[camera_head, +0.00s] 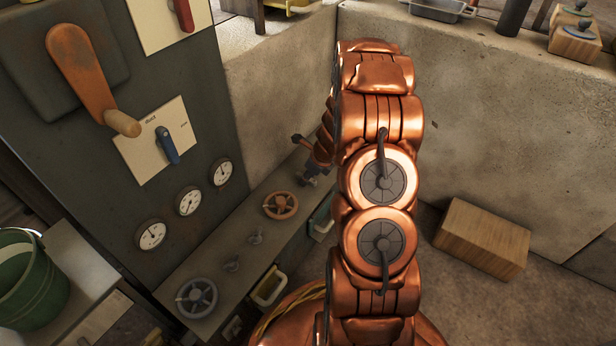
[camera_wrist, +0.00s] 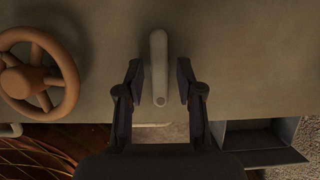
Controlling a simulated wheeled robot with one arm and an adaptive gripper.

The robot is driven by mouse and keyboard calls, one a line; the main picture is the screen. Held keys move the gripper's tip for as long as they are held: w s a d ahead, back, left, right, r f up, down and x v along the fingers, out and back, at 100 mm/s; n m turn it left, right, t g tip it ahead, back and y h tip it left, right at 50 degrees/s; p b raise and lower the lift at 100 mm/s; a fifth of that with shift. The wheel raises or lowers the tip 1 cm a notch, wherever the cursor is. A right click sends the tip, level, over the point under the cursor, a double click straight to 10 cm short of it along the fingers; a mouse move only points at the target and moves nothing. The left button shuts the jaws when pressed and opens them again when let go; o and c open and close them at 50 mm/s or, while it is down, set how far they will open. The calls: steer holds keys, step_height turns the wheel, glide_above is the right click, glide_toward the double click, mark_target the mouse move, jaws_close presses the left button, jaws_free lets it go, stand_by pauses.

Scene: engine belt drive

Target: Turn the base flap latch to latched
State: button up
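A pale, narrow lever that looks like the base flap latch (camera_wrist: 158,50) is in the wrist view. It lies on the grey-brown surface of the base (camera_wrist: 240,70), its length running up and down the picture, with a small round mark near its lower end. My gripper (camera_wrist: 160,80) is open, with one dark finger on each side of the lever. A gap shows between each finger and the lever. In the head view my gripper (camera_head: 312,172) is small at the far end of the low ledge (camera_head: 222,262), and the lever cannot be made out there.
An orange handwheel (camera_wrist: 37,72) is left of the lever; it also shows in the head view (camera_head: 281,205). An open, dark box-like compartment (camera_wrist: 262,140) is at lower right in the wrist view.

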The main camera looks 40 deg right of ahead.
jaws_close()
